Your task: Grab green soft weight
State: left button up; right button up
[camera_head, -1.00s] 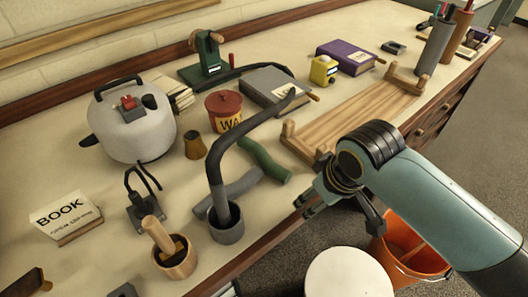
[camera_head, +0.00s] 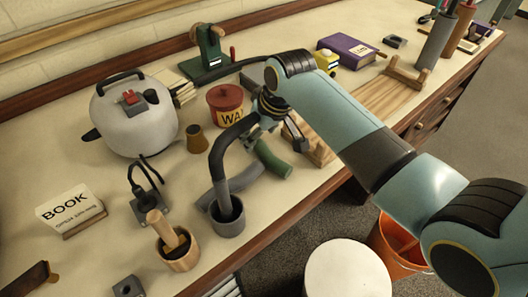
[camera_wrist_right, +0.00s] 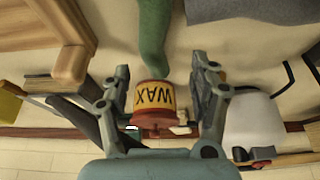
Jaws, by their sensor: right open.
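The green soft weight (camera_head: 272,160) is a curved, sausage-like piece lying on the bench between the grey cup and the wooden rack. In the right wrist view the green weight (camera_wrist_right: 154,32) shows at the top centre, ahead of the fingertips. My right gripper (camera_head: 278,128) hovers just behind it, over the bench, and hides its far end in the head view. In the wrist view my right gripper (camera_wrist_right: 161,65) has its fingers spread, with nothing held between them. My left gripper is not in view.
A grey soft weight (camera_head: 237,180) lies beside the green one. A grey cup (camera_head: 228,222) holds a tall bent dark rod. A red-lidded wax tin (camera_head: 224,103) stands behind, and a wooden rack (camera_head: 314,145) lies to the right. The bench's front edge is close.

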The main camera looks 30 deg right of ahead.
jog(key=x, duration=0.5)
jog(key=shift+d+b, duration=0.3)
jog(key=shift+d, duration=0.1)
grip_shut()
